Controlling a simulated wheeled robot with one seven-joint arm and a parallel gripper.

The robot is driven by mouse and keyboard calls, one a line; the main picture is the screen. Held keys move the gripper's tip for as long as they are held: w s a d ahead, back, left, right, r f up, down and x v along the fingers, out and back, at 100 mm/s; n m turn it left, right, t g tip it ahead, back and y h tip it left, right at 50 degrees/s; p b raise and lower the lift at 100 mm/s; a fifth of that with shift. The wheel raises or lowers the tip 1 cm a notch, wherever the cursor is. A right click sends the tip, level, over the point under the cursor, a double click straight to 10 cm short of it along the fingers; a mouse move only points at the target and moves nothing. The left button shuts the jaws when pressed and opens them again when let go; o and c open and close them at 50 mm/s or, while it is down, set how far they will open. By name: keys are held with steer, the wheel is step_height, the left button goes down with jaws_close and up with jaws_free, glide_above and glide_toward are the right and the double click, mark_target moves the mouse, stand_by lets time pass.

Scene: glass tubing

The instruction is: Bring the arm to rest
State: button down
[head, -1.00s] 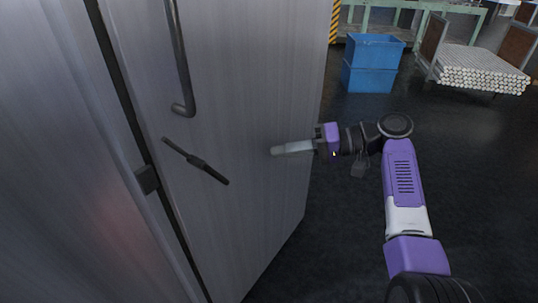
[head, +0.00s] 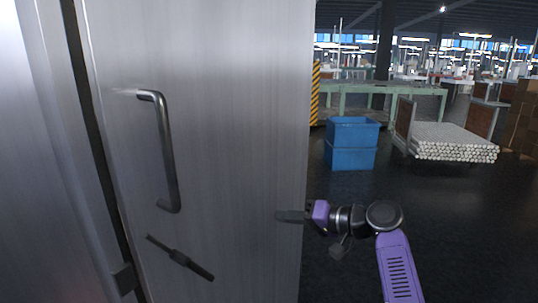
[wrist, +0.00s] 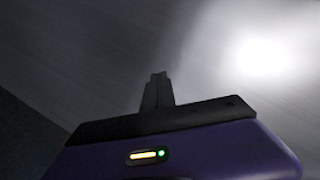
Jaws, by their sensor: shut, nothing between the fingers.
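My gripper (head: 291,216) is shut and empty. In the head view it points left at the right part of a grey metal door (head: 232,120), close to its face; I cannot tell whether it touches. In the wrist view my gripper (wrist: 157,82) shows as dark fingers together, with the brushed metal surface (wrist: 90,60) in front of them and a bright glare at upper right. My purple arm reaches in from the bottom right of the head view.
The door has a bar handle (head: 166,155) and a dark latch lever (head: 180,257). Blue bins (head: 351,146) and a stack of white tubes (head: 453,143) stand behind. A green bench (head: 400,92) is further back. Dark floor right of my arm is clear.

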steer(key=s+d+f+m+t+h, duration=0.35)
steer(key=d+f+t+h, duration=0.25)
steer(key=d+f, duration=0.4)
steer(key=s+d+f+t+h, duration=0.1)
steer(key=s+d+f+h, duration=0.15)
steer(key=s, duration=0.35)
steer(key=s+d+f+t+h, duration=0.1)
steer(key=s+d+f+h, duration=0.15)
steer(key=s, duration=0.25)
steer(key=s+r+n+h, duration=0.1)
steer(key=s+r+n, duration=0.1)
steer(key=s, duration=4.1)
steer(key=shift+s+d+r+n+g+h, duration=0.3)
steer(key=shift+s+r+n+g, duration=0.1)
steer(key=shift+r, duration=0.1)
